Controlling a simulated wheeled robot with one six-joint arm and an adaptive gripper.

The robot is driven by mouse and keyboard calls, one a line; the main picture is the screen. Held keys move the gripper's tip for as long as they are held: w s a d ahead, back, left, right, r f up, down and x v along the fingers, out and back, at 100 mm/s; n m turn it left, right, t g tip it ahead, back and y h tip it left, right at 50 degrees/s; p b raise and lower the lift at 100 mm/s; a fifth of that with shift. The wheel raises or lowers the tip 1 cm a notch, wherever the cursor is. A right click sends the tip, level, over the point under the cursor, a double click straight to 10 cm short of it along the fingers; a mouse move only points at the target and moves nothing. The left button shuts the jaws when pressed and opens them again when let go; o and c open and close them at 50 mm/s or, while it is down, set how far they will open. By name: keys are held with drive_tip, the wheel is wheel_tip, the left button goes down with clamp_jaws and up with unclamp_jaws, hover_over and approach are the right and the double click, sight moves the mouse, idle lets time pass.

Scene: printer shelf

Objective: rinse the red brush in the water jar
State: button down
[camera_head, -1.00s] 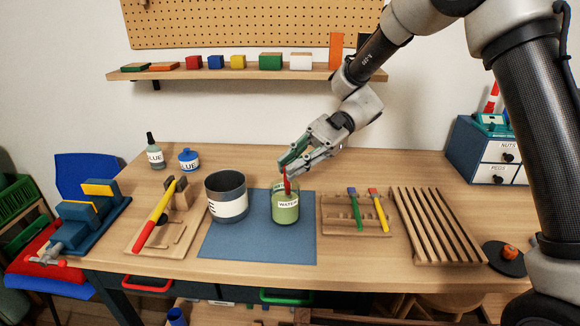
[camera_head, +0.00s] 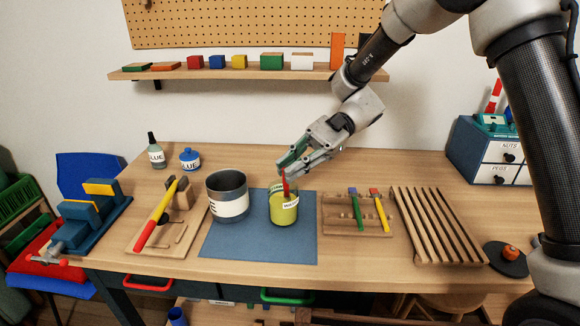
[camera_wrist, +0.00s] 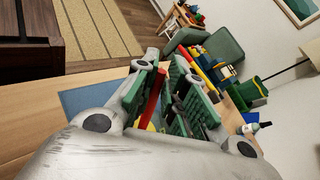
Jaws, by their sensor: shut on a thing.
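My gripper (camera_head: 290,163) is shut on the red brush (camera_head: 286,184), which hangs down from the fingertips. The brush's lower end is inside the water jar (camera_head: 284,212), hidden by the jar's wall. The jar is a small labelled vessel on the blue mat, and its contents look yellow-green. In the wrist view the red brush handle (camera_wrist: 153,97) stands between the green finger pads of my gripper (camera_wrist: 165,95).
A dark labelled pot (camera_head: 228,207) stands left of the jar on the blue mat (camera_head: 262,249). A wooden brush rest (camera_head: 338,222) with a green and a yellow brush is to the right, beside a slatted rack (camera_head: 436,226). Glue bottles (camera_head: 156,155) stand behind.

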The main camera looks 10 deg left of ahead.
drive_tip(key=s+r, duration=0.4)
drive_tip(key=r, duration=0.4)
drive_tip(key=shift+r, duration=0.2)
idle(0.5)
drive_tip(key=shift+d, duration=0.1)
idle(0.3)
wheel_tip(320, 180, up, 4)
idle(0.5)
idle(0.3)
